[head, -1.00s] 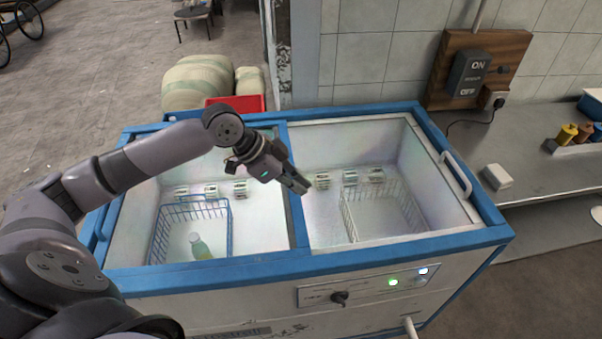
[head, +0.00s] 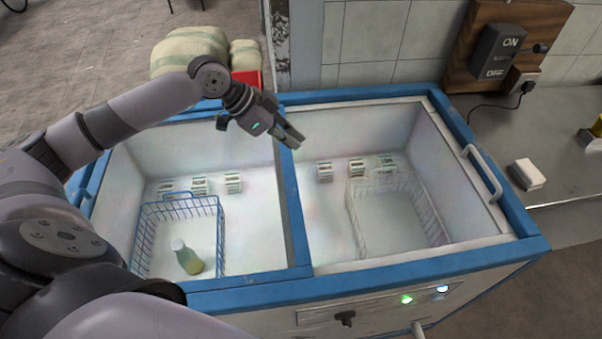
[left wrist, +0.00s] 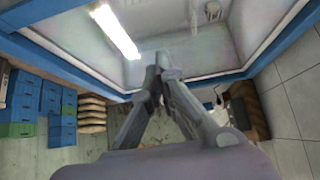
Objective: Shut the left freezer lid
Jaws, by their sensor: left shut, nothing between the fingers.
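The chest freezer (head: 370,285) has a blue frame and two compartments, split by a blue divider (head: 296,225). The left compartment (head: 255,215) holds a blue wire basket (head: 140,235) with a bottle (head: 187,258). I cannot make out a clear lid panel over it; a clear one could be hard to see. A white handle (head: 482,172) sits at the freezer's right edge. My left gripper (head: 298,140) is shut and empty, above the back part of the divider. It also shows in the left wrist view (left wrist: 158,78). Contact with the freezer cannot be told. My right gripper is out of view.
Pale sacks (head: 190,52) and a red crate (head: 247,78) stand behind the freezer. A wall post is behind the divider. A counter (head: 560,150) with a white block (head: 527,174) is at the right. Blue crates (left wrist: 35,105) show in the left wrist view.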

